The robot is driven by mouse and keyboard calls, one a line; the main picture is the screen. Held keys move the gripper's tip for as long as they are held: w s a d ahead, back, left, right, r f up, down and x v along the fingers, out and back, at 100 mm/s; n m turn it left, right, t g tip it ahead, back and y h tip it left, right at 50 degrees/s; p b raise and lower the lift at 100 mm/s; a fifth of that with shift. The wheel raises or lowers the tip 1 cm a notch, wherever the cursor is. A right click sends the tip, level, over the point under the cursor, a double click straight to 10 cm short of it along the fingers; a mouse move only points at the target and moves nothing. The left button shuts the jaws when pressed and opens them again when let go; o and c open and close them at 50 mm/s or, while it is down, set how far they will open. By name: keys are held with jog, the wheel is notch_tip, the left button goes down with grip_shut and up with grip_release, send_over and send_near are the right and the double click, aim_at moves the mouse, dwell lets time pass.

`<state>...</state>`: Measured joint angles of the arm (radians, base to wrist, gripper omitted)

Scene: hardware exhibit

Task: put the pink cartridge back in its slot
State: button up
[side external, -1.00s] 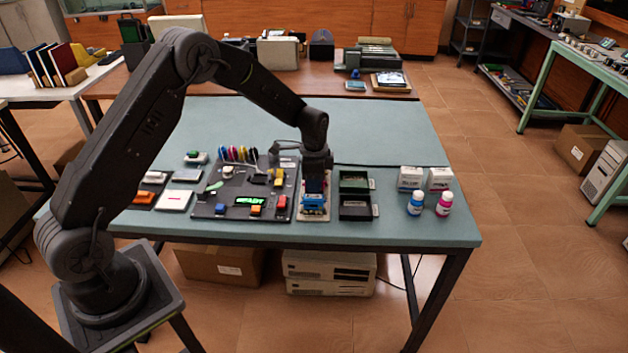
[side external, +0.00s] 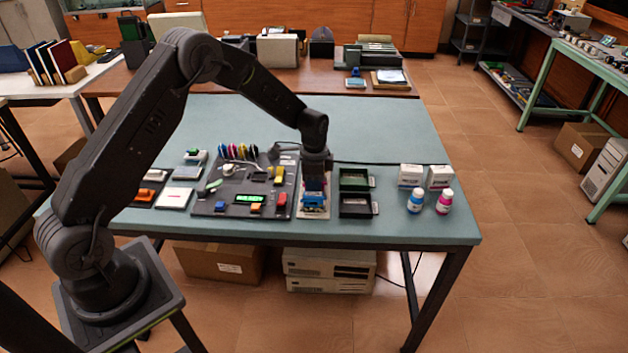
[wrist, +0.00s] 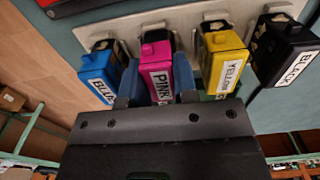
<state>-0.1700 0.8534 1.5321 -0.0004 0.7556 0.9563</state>
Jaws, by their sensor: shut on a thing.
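The pink cartridge (wrist: 157,62) is between my gripper's fingers (wrist: 157,88) in the wrist view, its label "PINK" partly hidden by the gripper body. The fingers, with blue pads, are shut on its two sides. It is in line with its neighbours at the pale slotted rack (wrist: 126,27), between the blue cartridge (wrist: 99,72) and the yellow cartridge (wrist: 222,58). I cannot tell how deep it sits in its slot. In the side external view my gripper (side external: 315,180) points down over the rack, and the pink cartridge is hidden there.
The black cartridge (wrist: 283,48) stands at the right end of the row. A dark panel (side external: 232,209) with a green display is left of the rack. Two dark trays (side external: 354,208) are to its right, then small bottles (side external: 415,201) and boxes. The back of the table is clear.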

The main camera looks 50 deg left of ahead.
jog(key=shift+f, duration=0.1)
jog(key=o, duration=1.3)
jog(key=shift+r, duration=3.75)
